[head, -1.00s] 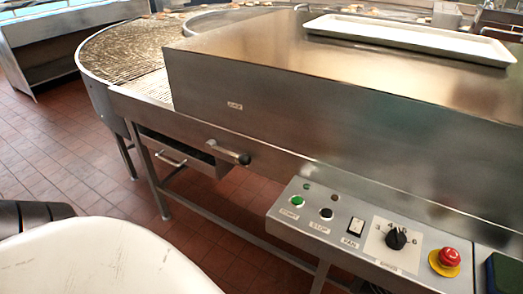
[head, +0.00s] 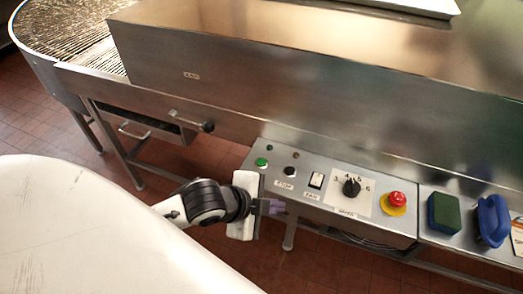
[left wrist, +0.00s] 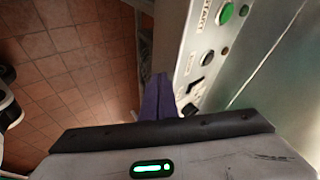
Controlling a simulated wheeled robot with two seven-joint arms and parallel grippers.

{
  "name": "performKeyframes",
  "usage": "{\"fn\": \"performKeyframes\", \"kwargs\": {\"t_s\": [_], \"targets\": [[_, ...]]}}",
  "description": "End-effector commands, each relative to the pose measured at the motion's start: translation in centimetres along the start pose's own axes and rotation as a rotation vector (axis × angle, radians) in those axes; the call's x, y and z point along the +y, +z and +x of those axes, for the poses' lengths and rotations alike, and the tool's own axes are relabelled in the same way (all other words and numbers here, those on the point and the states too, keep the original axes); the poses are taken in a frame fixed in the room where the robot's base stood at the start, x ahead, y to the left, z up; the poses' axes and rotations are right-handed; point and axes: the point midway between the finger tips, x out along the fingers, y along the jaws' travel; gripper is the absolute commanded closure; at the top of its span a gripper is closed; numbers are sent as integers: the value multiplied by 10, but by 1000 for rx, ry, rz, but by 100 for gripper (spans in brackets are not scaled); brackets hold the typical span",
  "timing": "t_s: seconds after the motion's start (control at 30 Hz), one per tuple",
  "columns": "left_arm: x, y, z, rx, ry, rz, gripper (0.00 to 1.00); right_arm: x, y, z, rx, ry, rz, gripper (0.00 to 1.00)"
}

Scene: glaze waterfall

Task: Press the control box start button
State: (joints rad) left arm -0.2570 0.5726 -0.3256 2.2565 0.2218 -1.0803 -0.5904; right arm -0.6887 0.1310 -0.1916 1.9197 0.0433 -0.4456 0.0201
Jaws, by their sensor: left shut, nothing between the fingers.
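The control box (head: 330,190) is a grey metal panel on the front of the steel machine. Its green start button (head: 261,162) is at the panel's left end, with a dark stop button (head: 290,170) to its right. In the left wrist view the start button (left wrist: 227,12) is near the top, beside its START label. My left gripper (head: 279,207) is shut and empty, in front of and below the panel's left part, apart from the start button. In the left wrist view its purple fingers (left wrist: 158,98) are together beside the panel's edge. My right gripper is not in view.
A green sponge (head: 444,213) and a blue-handled tool (head: 490,221) lie to the right.

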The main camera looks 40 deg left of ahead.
Motion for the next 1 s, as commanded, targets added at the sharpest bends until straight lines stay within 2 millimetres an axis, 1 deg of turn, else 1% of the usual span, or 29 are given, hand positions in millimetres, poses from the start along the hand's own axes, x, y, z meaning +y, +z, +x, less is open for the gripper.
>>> {"fn": "performKeyframes", "kwargs": {"t_s": [0.03,0.1,0.17,0.2,0.3,0.4,0.43,0.5,0.6,1.0], "targets": [[-27,-5,-15,-12,-15,156,100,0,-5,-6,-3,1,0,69],[-48,-3,-16,-14,-32,358,100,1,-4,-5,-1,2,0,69],[-70,-2,-21,-21,-50,532,100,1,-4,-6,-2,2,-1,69],[-85,0,-26,-33,-59,651,100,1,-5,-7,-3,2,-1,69],[-122,9,-40,-76,-76,918,100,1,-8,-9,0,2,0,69],[-150,19,-53,-122,-78,1111,100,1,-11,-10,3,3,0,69],[-156,21,-56,-134,-79,1153,100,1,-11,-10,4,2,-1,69],[-166,26,-62,-154,-75,1224,100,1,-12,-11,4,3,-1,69],[-174,30,-66,-169,-73,1273,100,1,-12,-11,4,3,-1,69],[-173,30,-64,-169,-73,1279,100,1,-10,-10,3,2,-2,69]]}}
